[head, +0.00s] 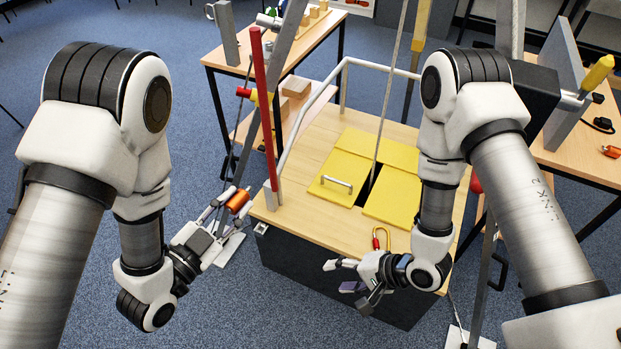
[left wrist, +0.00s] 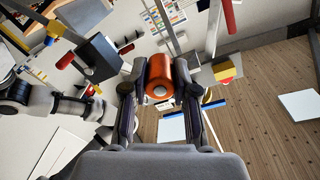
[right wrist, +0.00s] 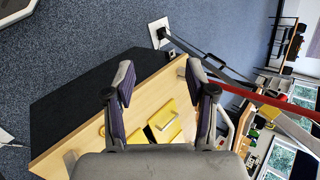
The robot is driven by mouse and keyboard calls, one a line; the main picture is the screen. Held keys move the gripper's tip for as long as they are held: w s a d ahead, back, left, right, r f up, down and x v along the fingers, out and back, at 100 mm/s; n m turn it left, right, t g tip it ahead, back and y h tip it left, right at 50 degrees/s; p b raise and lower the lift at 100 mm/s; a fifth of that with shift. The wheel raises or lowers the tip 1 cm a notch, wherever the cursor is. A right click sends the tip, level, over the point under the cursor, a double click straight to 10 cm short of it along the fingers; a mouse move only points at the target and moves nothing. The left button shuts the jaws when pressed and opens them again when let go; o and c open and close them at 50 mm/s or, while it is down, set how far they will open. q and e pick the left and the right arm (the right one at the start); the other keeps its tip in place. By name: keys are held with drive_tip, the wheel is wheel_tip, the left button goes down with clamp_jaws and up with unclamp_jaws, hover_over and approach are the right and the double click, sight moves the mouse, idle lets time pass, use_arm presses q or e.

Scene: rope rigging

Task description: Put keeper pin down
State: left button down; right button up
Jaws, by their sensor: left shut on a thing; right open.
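The keeper pin shows as an orange cylinder (head: 238,201) at the left front corner of the wooden-topped bench (head: 290,222). My left gripper (head: 224,208) is shut on it and holds it in the air beside the bench edge. In the left wrist view the orange pin (left wrist: 160,78) sits between both fingers with its pale end facing the camera; the rest of its length is hidden. My right gripper (head: 342,278) is open and empty at the bench's front edge. In the right wrist view its fingers (right wrist: 158,85) stand wide apart.
Yellow hatch panels (head: 395,190) with a dark gap and a rope lie mid-bench. A small red and yellow shackle (head: 381,238) lies near the front. A red post (head: 264,110) stands at the left corner. Bare wood shows at front left. Side tables stand behind and right.

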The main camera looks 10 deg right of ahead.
drive_tip(key=w+a+r+y, duration=0.2)
drive_tip(key=w+r, duration=0.1)
drive_tip(key=r, duration=0.2)
drive_tip(key=w+a+r+y, duration=0.2)
drive_tip(key=a+r+y, duration=0.1)
drive_tip(key=r, duration=0.3)
use_arm(q)
drive_tip(key=shift+s, duration=0.1)
use_arm(e)
drive_tip(key=n+y, duration=0.1)
drive_tip(key=n, duration=0.4)
approach(250, 187)
drive_tip(key=shift+g, duration=0.3)
drive_tip(key=x, duration=1)
drive_tip(key=shift+w+f, duration=0.15)
drive_tip(key=shift+w, duration=0.2)
drive_tip(key=shift+c, duration=0.3)
clamp_jaws()
use_arm(q)
drive_tip(key=c, duration=0.8)
unclamp_jaws()
drive_tip(key=shift+a, duration=0.1)
